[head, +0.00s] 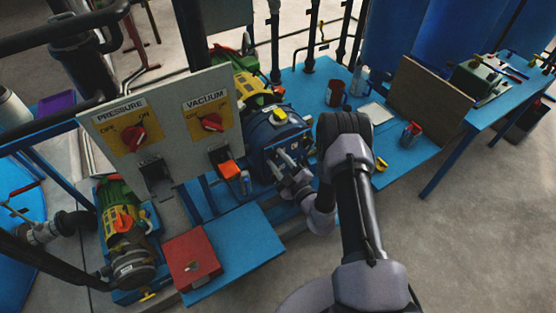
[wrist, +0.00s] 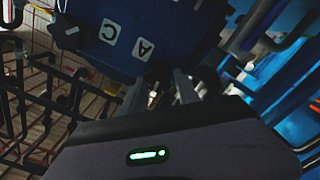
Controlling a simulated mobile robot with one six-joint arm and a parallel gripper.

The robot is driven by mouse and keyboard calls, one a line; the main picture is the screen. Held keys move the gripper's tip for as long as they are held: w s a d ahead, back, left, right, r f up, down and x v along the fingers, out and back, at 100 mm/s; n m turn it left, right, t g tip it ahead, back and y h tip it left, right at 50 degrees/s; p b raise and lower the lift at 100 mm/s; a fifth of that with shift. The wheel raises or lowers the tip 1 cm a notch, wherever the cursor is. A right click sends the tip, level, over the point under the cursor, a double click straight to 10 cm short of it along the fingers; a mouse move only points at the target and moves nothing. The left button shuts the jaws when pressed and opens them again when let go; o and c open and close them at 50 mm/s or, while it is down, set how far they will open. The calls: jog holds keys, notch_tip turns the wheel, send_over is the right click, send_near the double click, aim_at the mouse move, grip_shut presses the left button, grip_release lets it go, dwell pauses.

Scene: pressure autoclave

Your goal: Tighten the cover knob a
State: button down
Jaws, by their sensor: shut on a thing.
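The blue autoclave (head: 268,136) stands on the blue bench in the head view, with small white labels on its face. In the wrist view its dark blue cover (wrist: 110,62) fills the top, with labels C and A appearing tilted. My gripper (head: 280,173) is at the lower front of the cover. In the wrist view my gripper's two fingers (wrist: 160,80) reach up to the cover edge beside label A (wrist: 143,48). They are shut on cover knob a, which is mostly hidden between them. Another dark knob (wrist: 66,32) with a white mark sits near label C.
A panel (head: 165,125) with PRESSURE and VACUUM switches stands left of the autoclave. A red box (head: 192,262) is at the lower left. Dark pipes (wrist: 40,105) lie left in the wrist view. Cups and a brown board (head: 428,92) stand to the right.

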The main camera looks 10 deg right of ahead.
jog(key=shift+m, duration=0.7)
jog(key=c, duration=0.9)
grip_release()
jog(key=shift+s, duration=0.1)
jog(key=p+v, duration=0.3)
jog(key=v, duration=1.4)
jog(key=shift+s, duration=0.15)
